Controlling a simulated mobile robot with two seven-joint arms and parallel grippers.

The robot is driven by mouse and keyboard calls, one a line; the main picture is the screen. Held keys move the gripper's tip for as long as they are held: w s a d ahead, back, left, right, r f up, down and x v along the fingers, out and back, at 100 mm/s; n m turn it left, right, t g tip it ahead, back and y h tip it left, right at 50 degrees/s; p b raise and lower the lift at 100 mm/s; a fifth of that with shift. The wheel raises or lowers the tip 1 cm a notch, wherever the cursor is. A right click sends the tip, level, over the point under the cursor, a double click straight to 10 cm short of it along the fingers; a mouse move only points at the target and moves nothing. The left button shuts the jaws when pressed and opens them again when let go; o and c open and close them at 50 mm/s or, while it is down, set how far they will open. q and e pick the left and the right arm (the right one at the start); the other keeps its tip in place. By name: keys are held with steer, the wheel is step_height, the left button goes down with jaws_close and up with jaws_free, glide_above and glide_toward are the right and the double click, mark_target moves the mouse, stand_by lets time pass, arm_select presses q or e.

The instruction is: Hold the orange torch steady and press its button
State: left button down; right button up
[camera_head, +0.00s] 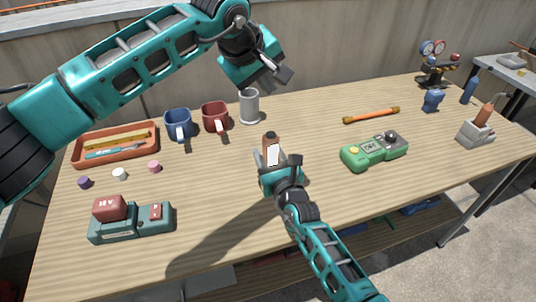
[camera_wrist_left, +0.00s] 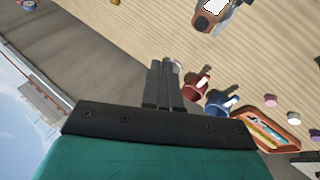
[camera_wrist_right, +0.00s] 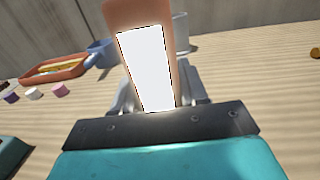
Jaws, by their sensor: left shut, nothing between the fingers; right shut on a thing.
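The orange torch (camera_head: 272,152) stands roughly upright above the middle of the table, with a dark top end and a bright white panel on its side. My right gripper (camera_head: 276,167) is shut on its lower part. In the right wrist view the torch (camera_wrist_right: 148,65) rises between the fingers, its top cut off by the frame. My left gripper (camera_head: 284,76) is shut and empty, high above the back edge of the table, apart from the torch. In the left wrist view the torch (camera_wrist_left: 207,20) is at the top edge. I cannot make out its button.
A grey cup (camera_head: 249,107), a red mug (camera_head: 215,117) and a blue mug (camera_head: 178,124) stand behind the torch. An orange tray (camera_head: 80,160) is at left. A green device (camera_head: 374,151) lies at right, and a teal device (camera_head: 130,223) at front left.

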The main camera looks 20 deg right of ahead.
arm_select(q)
steer(key=m, duration=0.3)
glide_toward(269, 134)
steer(key=shift+w+d+f, duration=1.9)
steer(key=shift+d+f, duration=0.2)
steer(key=shift+d, duration=0.05)
stand_by(0.4)
steer(key=shift+f, duration=0.4)
stand_by(0.3)
steer(key=shift+r, duration=0.45)
